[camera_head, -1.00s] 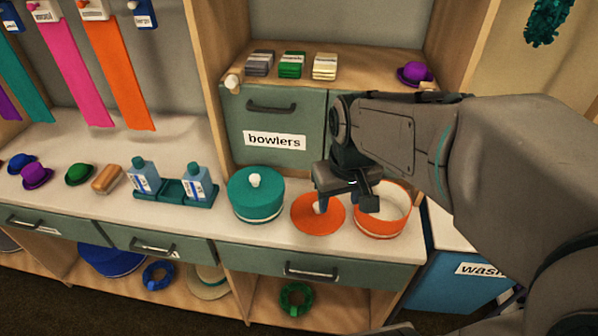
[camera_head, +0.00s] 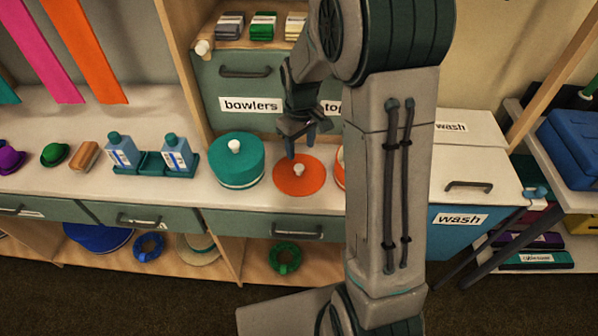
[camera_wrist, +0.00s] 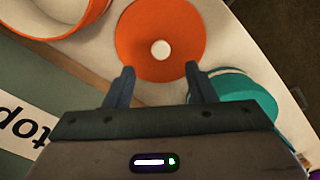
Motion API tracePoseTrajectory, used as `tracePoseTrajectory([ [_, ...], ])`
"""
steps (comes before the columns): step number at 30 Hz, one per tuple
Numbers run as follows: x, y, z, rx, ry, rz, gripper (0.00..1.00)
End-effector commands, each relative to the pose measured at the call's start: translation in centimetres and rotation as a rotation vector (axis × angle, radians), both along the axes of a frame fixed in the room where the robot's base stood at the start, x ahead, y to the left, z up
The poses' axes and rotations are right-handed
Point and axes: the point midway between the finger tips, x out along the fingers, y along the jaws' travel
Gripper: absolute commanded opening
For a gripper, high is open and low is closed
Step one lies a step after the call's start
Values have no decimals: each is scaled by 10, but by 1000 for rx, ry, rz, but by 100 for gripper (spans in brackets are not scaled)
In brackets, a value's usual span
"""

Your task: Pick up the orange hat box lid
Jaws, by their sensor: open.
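The orange hat box lid (camera_head: 300,177) lies flat on the white counter, with a pale round knob at its middle. In the wrist view the lid (camera_wrist: 136,52) shows whole, with the knob (camera_wrist: 160,50) beyond the fingertips. My gripper (camera_head: 301,149) is open and empty, above the back part of the lid. Its two fingers (camera_wrist: 160,78) show apart in the wrist view, with nothing between them. The orange hat box (camera_head: 340,166) stands open to the right of the lid, mostly hidden behind my arm. It also shows in the wrist view (camera_wrist: 50,27).
A teal lidded hat box (camera_head: 236,165) stands close left of the lid. Blue bottles in a green caddy (camera_head: 150,165) stand further left. The drawer front labelled bowlers (camera_head: 235,88) rises behind. The counter edge (camera_head: 280,208) is in front.

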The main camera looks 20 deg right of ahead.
Motion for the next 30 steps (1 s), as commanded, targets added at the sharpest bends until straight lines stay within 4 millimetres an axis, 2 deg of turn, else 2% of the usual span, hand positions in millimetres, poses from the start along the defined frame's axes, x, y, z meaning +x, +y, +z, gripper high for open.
tracePoseTrajectory([
  [3, 0, 0, -18, 0, 2, 0, 51],
  [11, 1, 1, -35, 0, 2, -1, 51],
  [19, 3, 3, -70, 0, 2, -1, 51],
  [23, 4, 3, -77, 0, 0, -1, 51],
  [29, 4, 3, -78, 0, -1, -1, 51],
  [30, 4, 3, -78, 0, -1, -1, 45],
])
